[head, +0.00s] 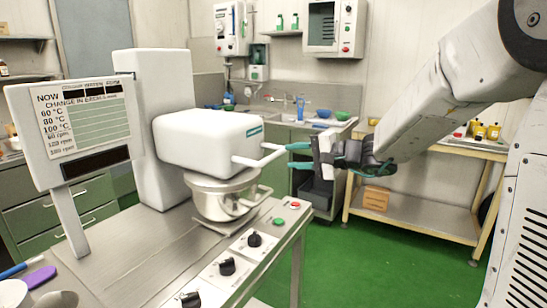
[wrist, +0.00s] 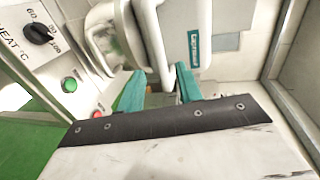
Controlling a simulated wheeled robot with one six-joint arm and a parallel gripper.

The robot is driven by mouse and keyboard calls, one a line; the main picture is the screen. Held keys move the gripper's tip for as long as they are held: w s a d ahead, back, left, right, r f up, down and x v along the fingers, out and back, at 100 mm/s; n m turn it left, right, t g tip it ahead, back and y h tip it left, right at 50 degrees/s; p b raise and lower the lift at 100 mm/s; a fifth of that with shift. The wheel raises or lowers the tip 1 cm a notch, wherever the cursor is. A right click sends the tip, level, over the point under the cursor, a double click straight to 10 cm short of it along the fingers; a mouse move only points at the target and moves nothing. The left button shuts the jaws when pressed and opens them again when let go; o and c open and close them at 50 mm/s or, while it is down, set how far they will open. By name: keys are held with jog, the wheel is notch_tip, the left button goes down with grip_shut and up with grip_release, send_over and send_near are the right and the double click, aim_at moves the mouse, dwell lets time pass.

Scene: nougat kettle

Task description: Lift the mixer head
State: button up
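The white mixer head (head: 210,138) sits lowered and level over the steel kettle (head: 222,195), joined to a white column (head: 158,110). A white handle (head: 262,157) sticks out from its front right; the handle also shows in the wrist view (wrist: 154,42). My gripper (head: 299,156) is at the outer end of this handle, its teal fingers pointing at the mixer. In the wrist view the fingers of my gripper (wrist: 158,90) are spread apart, with the handle's end in front of or between them. I cannot tell whether they touch it.
The steel bench (head: 140,262) carries a panel with black knobs (head: 227,266), a green button (head: 278,221) and a red button (head: 295,205). A display board (head: 85,120) stands at the left. A side table (head: 415,217) is behind my arm. Green floor is open at the right.

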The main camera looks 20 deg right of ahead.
aim_at(276, 155)
jog(key=x, duration=0.7)
jog(key=shift+w+a, duration=0.1)
jog(key=shift+a, duration=0.05)
jog(key=shift+c, duration=0.2)
grip_shut()
jog(key=shift+r, duration=0.1)
